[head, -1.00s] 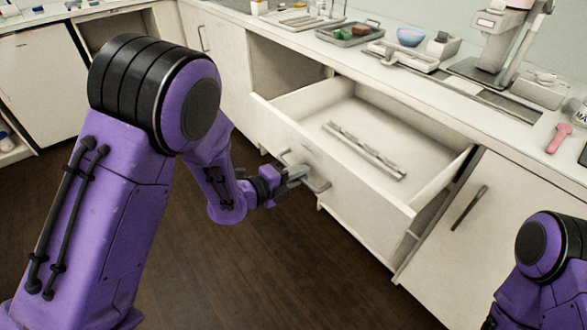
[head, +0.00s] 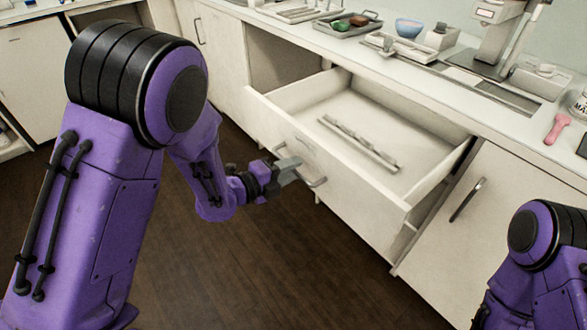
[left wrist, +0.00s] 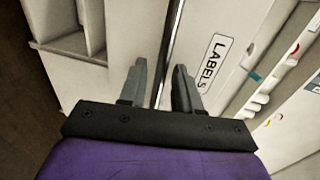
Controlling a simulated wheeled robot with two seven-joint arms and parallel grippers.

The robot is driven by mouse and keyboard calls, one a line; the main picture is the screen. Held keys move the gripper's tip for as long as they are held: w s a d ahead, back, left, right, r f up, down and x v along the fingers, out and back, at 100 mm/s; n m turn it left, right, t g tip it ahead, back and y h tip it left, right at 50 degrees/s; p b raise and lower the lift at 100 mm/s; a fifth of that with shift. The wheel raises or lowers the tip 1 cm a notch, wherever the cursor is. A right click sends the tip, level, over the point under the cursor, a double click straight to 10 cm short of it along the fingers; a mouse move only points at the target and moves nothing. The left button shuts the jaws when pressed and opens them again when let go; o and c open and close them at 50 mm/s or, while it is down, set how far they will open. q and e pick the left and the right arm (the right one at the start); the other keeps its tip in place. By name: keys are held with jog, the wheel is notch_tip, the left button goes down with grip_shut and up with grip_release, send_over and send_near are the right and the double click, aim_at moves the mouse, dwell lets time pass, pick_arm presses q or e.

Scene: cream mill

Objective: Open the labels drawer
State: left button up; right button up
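The labels drawer (head: 340,185) is a white drawer pulled well out from under the counter, its inside showing from above. A "LABELS" plate (left wrist: 214,61) shows on its front in the left wrist view. Its metal bar handle (head: 319,183) is on the front. My left gripper (head: 292,167) is at the handle. In the left wrist view its two grey fingers (left wrist: 160,80) are apart, with a thin bar-like strip running between them; I cannot tell whether either finger touches it. My right gripper is out of view; only part of that arm shows.
A long pale divider (head: 358,143) lies inside the drawer. A closed cabinet door with a handle (head: 467,199) is to the right. The counter above holds a tray (head: 345,29), a blue bowl (head: 409,27) and a pink scoop-like tool (head: 557,129). The dark floor (head: 270,270) in front is clear.

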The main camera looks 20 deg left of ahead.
pick_arm(q)
jog(key=b+v, duration=0.1)
jog(key=v, duration=0.8)
jog(key=shift+s, duration=0.25)
jog(key=shift+a, duration=0.15)
jog(key=a+f+n+y+p, duration=0.1)
jog(key=a+f+n+y, duration=0.3)
jog(key=n, duration=0.7)
jog(key=a+f+n+y+p, duration=0.1)
jog(key=a+f+n+y, duration=0.25)
jog(key=n, duration=0.65)
jog(key=s+f+n+g+y+p, duration=0.1)
jog(key=s+f+n+g, duration=0.2)
jog(key=s+f, duration=0.2)
jog(key=s+a+f+n+g+y+p, duration=0.1)
jog(key=s+f+n+g+y+p, duration=0.1)
jog(key=s, duration=0.9)
jog(key=s+f+n+g+y+p, duration=0.1)
jog(key=s+f+n+g, duration=0.3)
jog(key=s+f, duration=0.4)
jog(key=shift+a+f+n+g+y+p, duration=0.25)
jog(key=shift+n+g+y+p, duration=0.15)
jog(key=shift+n+p, duration=0.3)
